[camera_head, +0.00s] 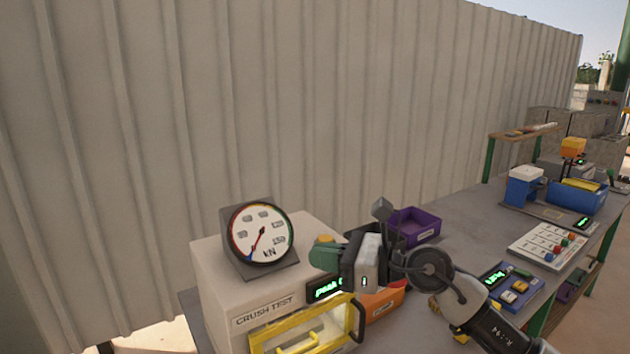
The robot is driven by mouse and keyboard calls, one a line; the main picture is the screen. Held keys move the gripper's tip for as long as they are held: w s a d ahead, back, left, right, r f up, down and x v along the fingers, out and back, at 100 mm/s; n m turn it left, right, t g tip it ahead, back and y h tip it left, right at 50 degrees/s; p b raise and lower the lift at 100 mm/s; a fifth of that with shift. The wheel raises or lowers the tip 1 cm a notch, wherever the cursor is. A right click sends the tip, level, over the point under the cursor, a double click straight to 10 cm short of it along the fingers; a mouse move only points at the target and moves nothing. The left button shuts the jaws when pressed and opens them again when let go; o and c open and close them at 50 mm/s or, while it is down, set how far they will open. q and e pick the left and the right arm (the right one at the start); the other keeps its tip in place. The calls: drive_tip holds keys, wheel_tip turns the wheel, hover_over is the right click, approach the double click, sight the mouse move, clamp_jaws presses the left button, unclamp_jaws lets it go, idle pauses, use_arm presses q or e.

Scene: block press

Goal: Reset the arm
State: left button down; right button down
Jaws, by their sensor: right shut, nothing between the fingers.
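My right arm comes in from the lower right. Its right gripper (338,258) is over the right front of the white crush test press (222,272), pointing left. The gripper is shut and holds nothing. A dark green rounded shape (323,256) is at its tip; I cannot tell whether they touch. The gripper hides part of the press's top right and part of its green-lettered display (325,289). My left gripper is not in view.
A round kN gauge (261,234) stands on the press, above a yellow-framed door (300,331). Beside my arm are a purple bin (417,224) and an orange bin (385,303). A corrugated wall (300,110) stands behind.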

drive_tip(key=s+d+f+n+t+h, duration=0.45)
drive_tip(key=d+f+n+h, duration=0.4)
drive_tip(key=n, duration=0.65)
drive_tip(key=s+d+f+n+t+h, duration=0.4)
drive_tip(key=d+f+n+t+h, duration=0.35)
drive_tip(key=n, duration=0.85)
drive_tip(key=s+d+f+m+g, duration=0.2)
drive_tip(key=s+f+m+g, duration=0.2)
drive_tip(key=s+f+g, duration=0.6)
drive_tip(key=s+d+f+m+g, duration=0.1)
drive_tip(key=s+f+m+g, duration=0.4)
drive_tip(key=s, duration=0.8)
wheel_tip(320, 180, down, 29)
drive_tip(key=s+n, duration=0.2)
drive_tip(key=s+d+f+g, duration=0.1)
drive_tip(key=s+d+f, duration=0.2)
drive_tip(key=s+f, duration=1.1)
drive_tip(key=shift+s+f+g, duration=0.15)
drive_tip(key=shift+s+g, duration=0.15)
drive_tip(key=shift+s, duration=0.35)
